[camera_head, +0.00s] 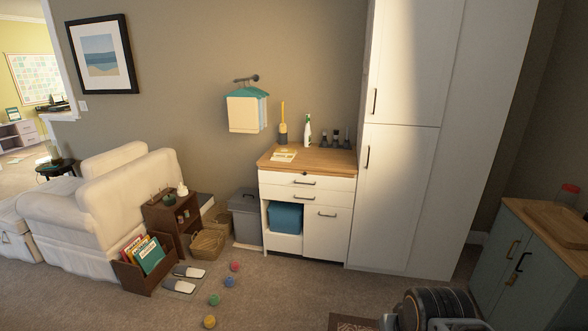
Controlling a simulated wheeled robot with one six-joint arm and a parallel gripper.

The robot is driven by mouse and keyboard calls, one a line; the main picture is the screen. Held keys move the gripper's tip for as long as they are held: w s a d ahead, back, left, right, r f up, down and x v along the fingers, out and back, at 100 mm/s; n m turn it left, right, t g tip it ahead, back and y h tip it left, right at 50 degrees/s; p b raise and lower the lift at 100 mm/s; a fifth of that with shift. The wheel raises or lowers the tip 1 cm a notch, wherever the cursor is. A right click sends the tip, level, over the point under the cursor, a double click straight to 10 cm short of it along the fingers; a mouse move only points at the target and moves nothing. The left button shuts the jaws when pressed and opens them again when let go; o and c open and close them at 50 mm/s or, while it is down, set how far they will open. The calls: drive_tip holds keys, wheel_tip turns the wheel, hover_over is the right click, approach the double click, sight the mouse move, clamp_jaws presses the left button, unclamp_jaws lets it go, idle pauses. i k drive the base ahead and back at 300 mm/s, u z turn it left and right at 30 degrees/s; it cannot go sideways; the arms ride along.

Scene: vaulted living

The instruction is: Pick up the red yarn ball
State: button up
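The red yarn ball (235,266) is small and round and lies on the carpet left of the centre, in front of the grey bin. Several other balls lie in a loose line nearer to me: a blue one (229,281), a green one (215,300) and a yellow one (209,321). The red ball is the farthest of them, and nothing covers it. A dark rounded part of my own body shows at the bottom edge, right of centre. My gripper's fingers are not in view.
Grey slippers (186,272) and a book rack (134,279) stand left of the balls. Behind are a wicker basket (206,245), a grey bin (245,218) and a white cabinet (327,236). A blue-green cabinet (522,278) stands at right. Carpet (290,290) right of the balls is clear.

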sight(235, 266)
drive_tip(key=u, duration=0.25)
drive_tip(key=i, duration=2.3)
drive_tip(key=u, duration=0.9)
drive_tip(key=i, duration=1.35)
drive_tip(key=u, duration=0.35)
